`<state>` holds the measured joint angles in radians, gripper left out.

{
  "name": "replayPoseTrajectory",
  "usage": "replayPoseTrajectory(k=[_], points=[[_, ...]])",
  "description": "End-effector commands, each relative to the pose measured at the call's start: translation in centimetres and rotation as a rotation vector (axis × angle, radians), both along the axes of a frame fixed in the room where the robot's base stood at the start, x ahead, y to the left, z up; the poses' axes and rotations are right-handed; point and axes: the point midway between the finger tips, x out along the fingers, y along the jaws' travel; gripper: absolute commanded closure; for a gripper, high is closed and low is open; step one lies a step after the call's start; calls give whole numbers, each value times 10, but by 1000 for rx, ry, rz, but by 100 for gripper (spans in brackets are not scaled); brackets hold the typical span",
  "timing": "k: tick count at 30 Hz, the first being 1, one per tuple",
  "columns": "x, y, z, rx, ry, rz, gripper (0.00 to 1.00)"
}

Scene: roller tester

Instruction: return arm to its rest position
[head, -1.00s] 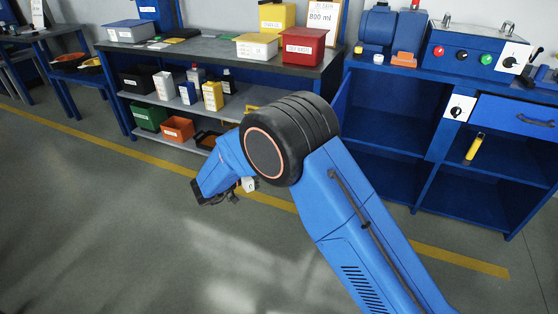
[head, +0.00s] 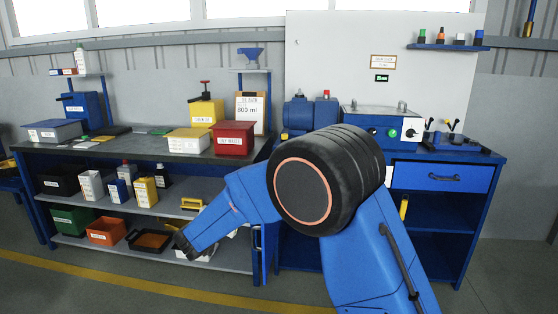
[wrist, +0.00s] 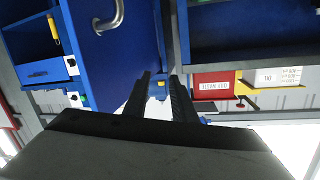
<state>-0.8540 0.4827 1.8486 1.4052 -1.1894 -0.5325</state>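My blue arm with its thick black ribbed joint fills the middle of the head view. It is bent at that joint, with the forearm pointing down and to the left. My gripper (head: 183,246) is at the forearm's end, in front of the lower shelf of the left bench, and looks small and dark there. In the wrist view my gripper (wrist: 159,100) shows two dark fingers apart, with a blue and yellow thing visible in the gap. It appears to be background, and I see nothing held.
A blue cabinet with a drawer (head: 441,178) stands right. Floor shows in front.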

Motion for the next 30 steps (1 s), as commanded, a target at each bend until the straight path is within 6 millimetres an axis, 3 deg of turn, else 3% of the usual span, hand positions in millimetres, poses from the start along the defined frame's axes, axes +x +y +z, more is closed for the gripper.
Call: replayPoseTrajectory(k=[1,7,14,23,30], points=[[7,-12,17,26,-2,34,76],[19,-46,65,99,9,188,76],[10,-87,111,144,45,355,76],[-39,-146,146,151,139,539,76],[-100,-197,150,120,256,643,76]])
